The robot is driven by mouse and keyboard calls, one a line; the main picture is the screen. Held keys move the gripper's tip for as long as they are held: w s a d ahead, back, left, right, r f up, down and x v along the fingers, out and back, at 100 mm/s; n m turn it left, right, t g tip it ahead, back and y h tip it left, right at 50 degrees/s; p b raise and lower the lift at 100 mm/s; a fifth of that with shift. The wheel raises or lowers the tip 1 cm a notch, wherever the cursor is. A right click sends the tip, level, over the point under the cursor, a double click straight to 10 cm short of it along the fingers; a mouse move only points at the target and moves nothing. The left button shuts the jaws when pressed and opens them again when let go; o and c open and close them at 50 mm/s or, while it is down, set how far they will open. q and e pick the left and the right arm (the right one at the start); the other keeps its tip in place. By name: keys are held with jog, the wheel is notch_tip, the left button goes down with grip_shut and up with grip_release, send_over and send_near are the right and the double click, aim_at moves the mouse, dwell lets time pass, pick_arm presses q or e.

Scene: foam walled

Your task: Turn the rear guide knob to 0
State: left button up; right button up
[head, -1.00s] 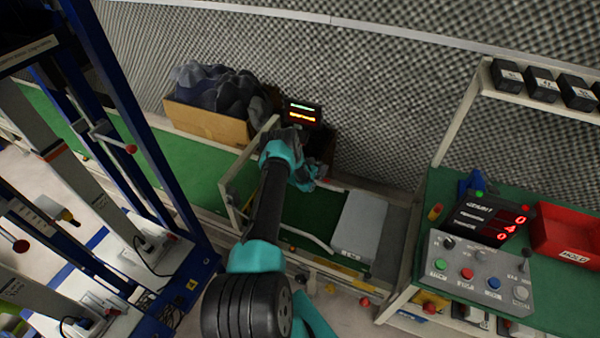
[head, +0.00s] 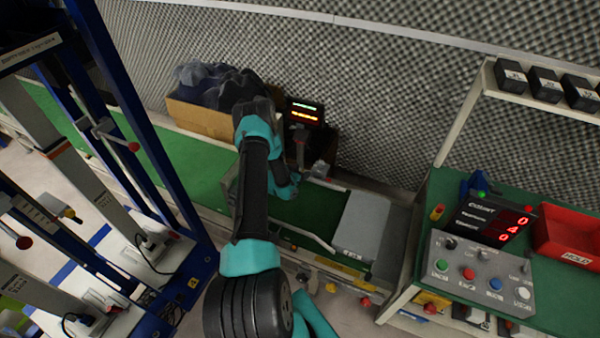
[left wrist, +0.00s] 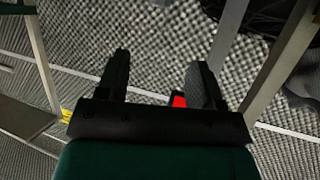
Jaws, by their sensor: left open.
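My left arm reaches forward over the green conveyor (head: 305,222). My left gripper (head: 292,186) is partly hidden by the wrist, by the back guide rail. In the left wrist view its two black fingers (left wrist: 158,62) are apart with nothing between the tips. A small red part (left wrist: 179,100) shows beside the right finger; I cannot tell whether it is a knob. A small grey fitting (head: 320,169) stands just right of the gripper at the conveyor's back side. I cannot make out the rear guide knob or its setting for certain. My right gripper is not in view.
A lit display (head: 304,112) stands behind the conveyor, beside a cardboard box (head: 200,118) of dark foam. A grey plate (head: 361,225) covers the conveyor's right end. A button panel (head: 482,272) and red bin (head: 568,238) are at right. Blue frames (head: 140,130) stand left.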

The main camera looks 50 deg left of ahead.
aim_at(320, 163)
pick_arm(q)
jog(key=shift+s, duration=0.15)
dwell(0.5)
jog(key=x, duration=1.7)
jog(key=shift+w+f, duration=0.1)
jog(key=shift+w, duration=0.1)
jog(key=shift+c, duration=0.3)
jog(key=c, duration=0.9)
jog(key=shift+o, duration=0.2)
jog(key=shift+m+h, duration=0.8)
jog(key=shift+h, duration=0.1)
jog(key=o, duration=0.9)
